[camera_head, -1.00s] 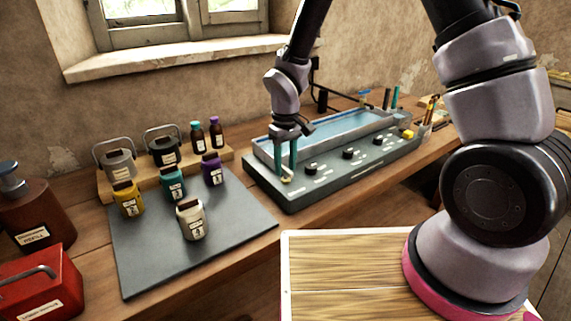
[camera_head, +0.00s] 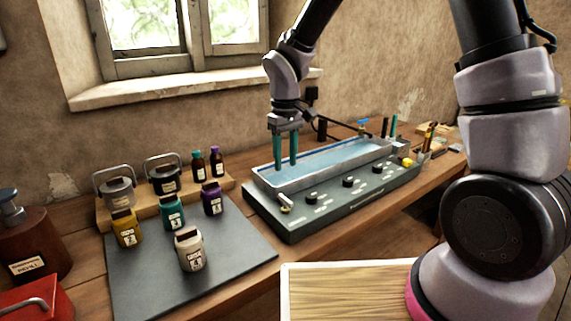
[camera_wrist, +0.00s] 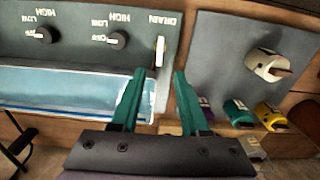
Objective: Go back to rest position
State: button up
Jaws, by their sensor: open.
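My gripper (camera_head: 286,150) is open and empty, with two teal fingers pointing down. It is raised above the left end of a grey tray of blue liquid (camera_head: 335,139). The tray sits on a dark green control unit (camera_head: 330,205) with several black knobs. A pale lever (camera_head: 286,203) at the unit's left end stands clear of the fingers. In the wrist view my gripper (camera_wrist: 158,75) reaches over the tray's end, with the lever (camera_wrist: 160,51) just beyond the fingertips, marked with a label that looks like "DRAIN".
A dark mat (camera_head: 150,275) left of the unit holds white (camera_head: 190,250), yellow (camera_head: 126,228), teal (camera_head: 172,212) and purple (camera_head: 212,198) jars. A wooden stand (camera_head: 135,200) behind holds pots and bottles. A brown bottle (camera_head: 30,245) and red box (camera_head: 35,303) are at left. The window wall is behind.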

jog(key=s+d+r+m+t+y, duration=0.1)
jog(key=d+r+m+t, duration=0.15)
jog(key=d+r, duration=0.5)
jog(key=s+d+r+m+t, duration=0.1)
jog(key=d+r+m, duration=0.2)
jog(key=d+r, duration=0.4)
jog(key=s+d+r+m+t+y, duration=0.1)
jog(key=s+d+r+m+t, duration=0.2)
jog(key=s+d+r+m, duration=0.2)
jog(key=s+d+r, duration=0.3)
jog(key=s+r, duration=0.2)
jog(key=s, duration=0.1)
jog(key=shift+d+m+t, duration=0.35)
jog(key=shift+d, duration=0.05)
jog(key=shift+w, duration=0.1)
